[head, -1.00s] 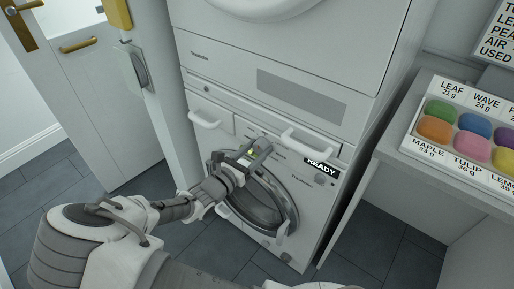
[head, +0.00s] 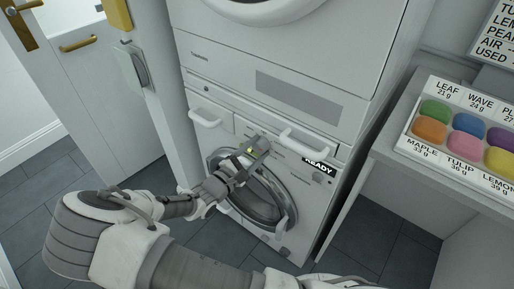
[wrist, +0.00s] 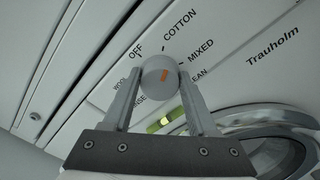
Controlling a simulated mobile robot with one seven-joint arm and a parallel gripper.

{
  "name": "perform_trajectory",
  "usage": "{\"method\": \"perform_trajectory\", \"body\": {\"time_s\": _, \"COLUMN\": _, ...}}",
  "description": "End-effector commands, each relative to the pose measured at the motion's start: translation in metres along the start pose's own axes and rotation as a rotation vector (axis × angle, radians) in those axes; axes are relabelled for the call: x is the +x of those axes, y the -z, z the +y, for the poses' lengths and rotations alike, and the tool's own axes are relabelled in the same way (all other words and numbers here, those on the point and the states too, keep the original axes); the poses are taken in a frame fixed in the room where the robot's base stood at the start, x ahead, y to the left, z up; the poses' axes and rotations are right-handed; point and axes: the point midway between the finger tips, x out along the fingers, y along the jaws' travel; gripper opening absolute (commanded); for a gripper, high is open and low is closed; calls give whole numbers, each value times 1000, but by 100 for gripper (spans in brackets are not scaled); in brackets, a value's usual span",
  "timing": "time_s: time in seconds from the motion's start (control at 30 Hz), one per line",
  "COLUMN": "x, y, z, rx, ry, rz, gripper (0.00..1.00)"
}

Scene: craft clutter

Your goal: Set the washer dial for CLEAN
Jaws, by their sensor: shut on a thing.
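The washer (head: 311,212) stands under a second white machine, and its round glass door is below the control panel. In the wrist view the grey round dial (wrist: 151,72) has a short orange mark, tilted up and right. Around it I read OFF, COTTON and MIXED; WOOL, CLEAN (wrist: 199,76) and RINSE are partly covered. The exact label the mark points to is hard to tell. My gripper (head: 259,149) is at the panel, its two fingers shut on the dial from either side. In the head view my gripper hides the dial.
A black READY display (head: 318,168) is to the right on the panel. A white bar handle (head: 300,143) juts out nearby, another (head: 205,120) at left. A grey counter with a tray of coloured pieces (head: 452,149) stands at right. A door is at left.

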Motion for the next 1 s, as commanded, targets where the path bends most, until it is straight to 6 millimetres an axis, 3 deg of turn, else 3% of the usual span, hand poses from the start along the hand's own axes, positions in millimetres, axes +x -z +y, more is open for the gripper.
{"method": "perform_trajectory", "body": {"time_s": 1.0, "x": -1, "y": 3, "z": -5, "rx": 967, "ry": 0, "rz": 0, "gripper": 3}}
